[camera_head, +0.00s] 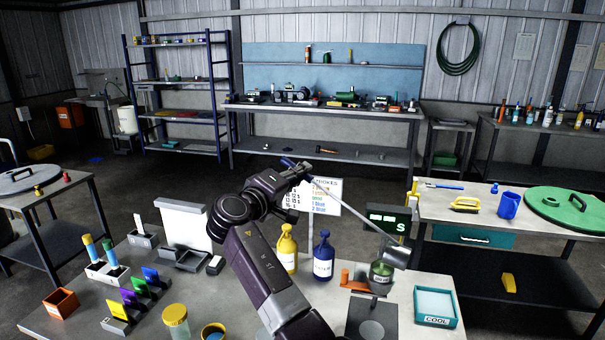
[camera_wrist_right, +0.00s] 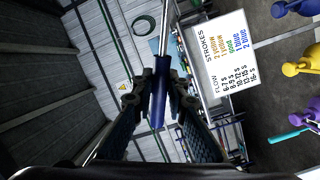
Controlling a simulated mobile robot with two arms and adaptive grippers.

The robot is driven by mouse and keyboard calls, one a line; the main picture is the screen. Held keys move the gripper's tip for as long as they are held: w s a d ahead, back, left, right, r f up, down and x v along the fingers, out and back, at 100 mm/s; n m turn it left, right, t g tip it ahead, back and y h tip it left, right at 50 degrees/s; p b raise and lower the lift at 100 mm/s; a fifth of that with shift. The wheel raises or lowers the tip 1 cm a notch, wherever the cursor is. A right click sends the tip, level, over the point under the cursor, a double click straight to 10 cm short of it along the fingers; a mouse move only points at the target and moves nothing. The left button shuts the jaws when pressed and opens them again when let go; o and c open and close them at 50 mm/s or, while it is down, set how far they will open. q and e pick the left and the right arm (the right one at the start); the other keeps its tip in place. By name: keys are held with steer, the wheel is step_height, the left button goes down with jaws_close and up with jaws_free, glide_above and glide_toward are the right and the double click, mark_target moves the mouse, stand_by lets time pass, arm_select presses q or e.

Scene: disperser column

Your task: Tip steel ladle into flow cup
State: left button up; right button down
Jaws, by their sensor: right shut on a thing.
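The steel ladle runs from a blue handle (camera_wrist_right: 158,95) between my right gripper's fingers to a steel bowl (camera_head: 397,255). My right gripper (camera_head: 303,171) is shut on the handle, and its fingers also show in the right wrist view (camera_wrist_right: 158,103). The long shaft slopes down to the right in the head view. The bowl is close above and slightly right of the flow cup (camera_head: 381,274), a small dark cup with green in it, on a stand by an orange lever. I cannot tell whether bowl and cup touch. My left gripper is out of view.
A yellow bottle (camera_head: 287,252) and a blue bottle (camera_head: 323,260) stand left of the cup. A scale-like display (camera_head: 388,222) stands behind it. A teal-lined "COOL" tray (camera_head: 435,303) lies to its right. A sign (camera_head: 318,197) stands behind the bottles.

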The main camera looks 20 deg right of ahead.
steer(key=shift+w+a+f+n+b, duration=0.3)
steer(key=shift+w+a+f, duration=0.1)
steer(key=shift+f, duration=0.1)
step_height(320, 180, down, 6)
steer(key=w+a+n+b, duration=0.2)
steer(key=b, duration=0.2)
steer(key=shift+n, duration=0.3)
stand_by(1.2)
steer(key=shift+w, duration=0.1)
stand_by(1.3)
